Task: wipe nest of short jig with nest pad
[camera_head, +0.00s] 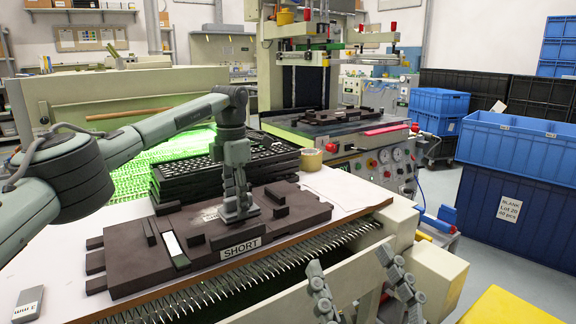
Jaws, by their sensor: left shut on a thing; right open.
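The short jig (135,262) is a dark brown stepped block labelled SHORT, lying on the white-topped table. My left gripper (240,212) points straight down over the middle of the jig, just behind the SHORT label. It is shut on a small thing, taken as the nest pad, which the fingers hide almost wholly. Whether it touches the nest surface cannot be told. A white and green strip (174,248) sits on the jig's left part. My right gripper (362,290) is open and empty at the bottom edge, in front of the table and apart from the jig.
A stack of black keyboard frames (180,185) stands right behind the jig, with a tape roll (311,160) beside it. A small grey block (28,304) lies at the table's front left. The printing machine (365,130) is behind; blue crates (515,185) stand at right.

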